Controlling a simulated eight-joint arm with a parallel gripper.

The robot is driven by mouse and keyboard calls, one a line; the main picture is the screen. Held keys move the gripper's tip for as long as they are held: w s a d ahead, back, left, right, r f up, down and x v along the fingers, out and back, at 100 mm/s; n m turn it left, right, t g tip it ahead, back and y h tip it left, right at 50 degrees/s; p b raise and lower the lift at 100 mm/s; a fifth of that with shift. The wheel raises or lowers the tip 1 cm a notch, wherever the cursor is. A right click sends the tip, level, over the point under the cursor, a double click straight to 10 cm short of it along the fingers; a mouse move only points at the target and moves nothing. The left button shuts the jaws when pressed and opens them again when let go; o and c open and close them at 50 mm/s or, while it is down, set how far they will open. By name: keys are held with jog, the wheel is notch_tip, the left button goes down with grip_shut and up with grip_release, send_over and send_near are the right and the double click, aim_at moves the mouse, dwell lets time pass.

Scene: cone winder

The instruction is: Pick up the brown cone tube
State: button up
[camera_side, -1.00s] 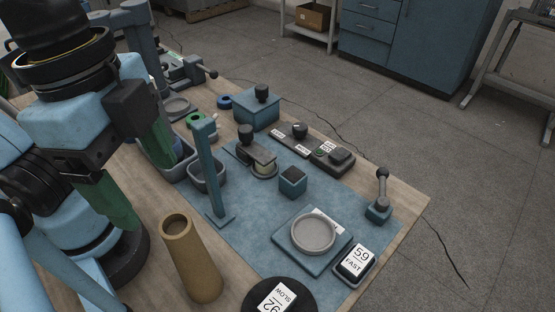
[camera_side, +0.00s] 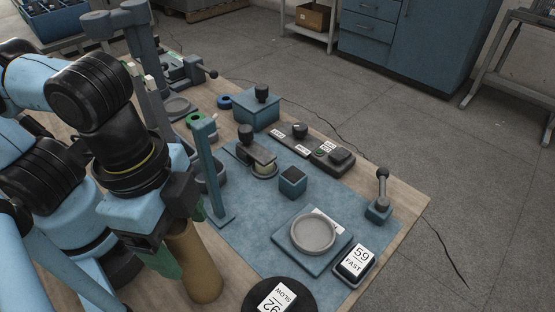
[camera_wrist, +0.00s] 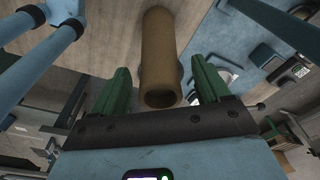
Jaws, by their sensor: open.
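The brown cone tube (camera_side: 197,265) stands upright on the wooden table at the front left of the blue mat. In the side view my gripper (camera_side: 185,255) is down at its upper part, and my wrist hides its top. In the wrist view the tube (camera_wrist: 161,52) lies between my two green fingers, its open end towards the palm. My gripper (camera_wrist: 160,88) is open, with a gap showing on each side of the tube.
A blue upright post (camera_side: 207,165) stands close behind the tube. A black disc labelled SLOW (camera_side: 280,297) is to its right. A round dish (camera_side: 313,234) on a blue plate and a FAST block (camera_side: 356,261) are farther right. Bare mat (camera_side: 258,240) lies between.

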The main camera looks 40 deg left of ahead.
jog(key=shift+w+d+f, duration=0.1)
jog(key=shift+d+f, duration=0.05)
jog(key=shift+f, duration=0.9)
jog(key=c, duration=1.1)
